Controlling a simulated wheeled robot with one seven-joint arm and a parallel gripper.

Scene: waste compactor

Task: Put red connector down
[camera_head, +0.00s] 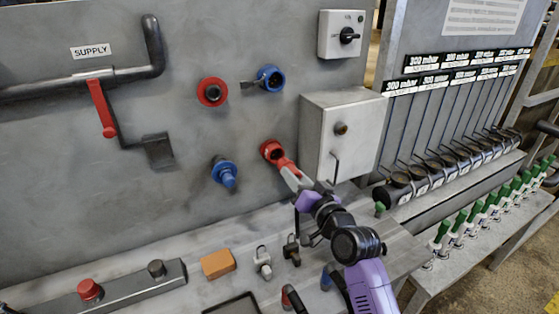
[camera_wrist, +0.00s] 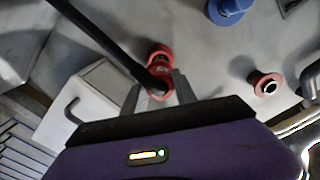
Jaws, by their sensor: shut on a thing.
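The red connector (camera_head: 284,162) is between the fingers of my gripper (camera_head: 291,174), at a red ring port (camera_head: 267,147) on the grey panel. In the wrist view, my gripper (camera_wrist: 158,93) is shut on the red connector (camera_wrist: 160,94), with the red port (camera_wrist: 158,50) right at its far end. The two touch or nearly touch; I cannot tell whether the connector is seated.
A grey box (camera_head: 341,140) with a knob stands right of my gripper. Another red port (camera_head: 212,92), a blue port (camera_head: 270,78) and a blue connector (camera_head: 225,174) are on the panel. The shelf below holds an orange block (camera_head: 218,263) and metal fittings (camera_head: 262,262).

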